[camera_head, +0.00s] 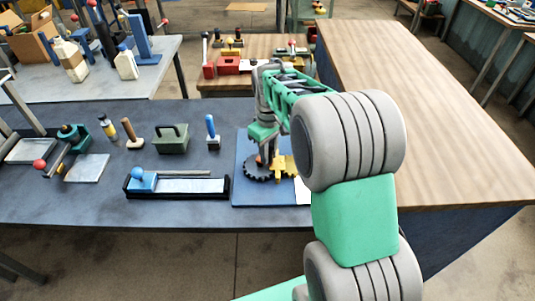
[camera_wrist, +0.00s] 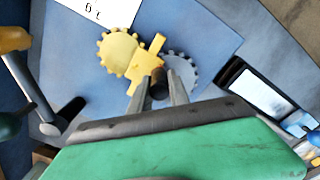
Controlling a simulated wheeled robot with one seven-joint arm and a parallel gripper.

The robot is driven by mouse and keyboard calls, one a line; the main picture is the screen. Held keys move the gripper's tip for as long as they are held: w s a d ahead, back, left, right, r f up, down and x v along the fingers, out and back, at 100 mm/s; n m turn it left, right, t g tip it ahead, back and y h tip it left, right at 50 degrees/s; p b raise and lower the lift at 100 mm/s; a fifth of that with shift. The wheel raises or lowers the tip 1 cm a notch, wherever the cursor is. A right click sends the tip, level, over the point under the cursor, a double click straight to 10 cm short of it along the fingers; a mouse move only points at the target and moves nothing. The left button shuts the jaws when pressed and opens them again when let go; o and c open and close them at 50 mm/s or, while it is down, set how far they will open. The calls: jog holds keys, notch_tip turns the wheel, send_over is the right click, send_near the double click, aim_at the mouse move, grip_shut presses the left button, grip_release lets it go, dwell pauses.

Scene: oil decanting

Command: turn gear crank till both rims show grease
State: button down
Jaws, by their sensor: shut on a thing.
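A blue board (camera_head: 250,197) on the dark bench carries two meshing gears. The dark grey toothed gear (camera_head: 257,172) is on the left in the head view, and the yellow gear (camera_head: 287,167) is on the right. In the wrist view the yellow gear (camera_wrist: 117,50) is left and the grey gear (camera_wrist: 182,70) right, partly behind a yellow bar and the crank. My gripper (camera_head: 263,157) points down over the grey gear. In the wrist view its fingers (camera_wrist: 157,92) are shut around the dark crank knob (camera_wrist: 158,82). I cannot tell whether either rim carries grease.
A black tray with a blue block and pale stone (camera_head: 190,186) lies left of the board. A blue-handled brush (camera_head: 212,130), a green block with handle (camera_head: 172,140) and a wooden-handled tool (camera_head: 132,132) stand behind. A white card (camera_head: 303,191) lies on the board's right.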

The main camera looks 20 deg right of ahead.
jog(key=shift+w+d+r+n, duration=0.1)
jog(key=shift+w+n, duration=0.15)
jog(key=shift+n, duration=0.75)
jog(key=shift+w+d+n, duration=0.1)
jog(key=shift+w+n, duration=0.15)
jog(key=shift+n, duration=0.75)
jog(key=c, duration=1.2)
grip_release()
jog(key=shift+c, duration=0.2)
notch_tip(320, 180, up, 8)
jog(key=shift+f+b, duration=0.1)
jog(key=shift+b, duration=0.3)
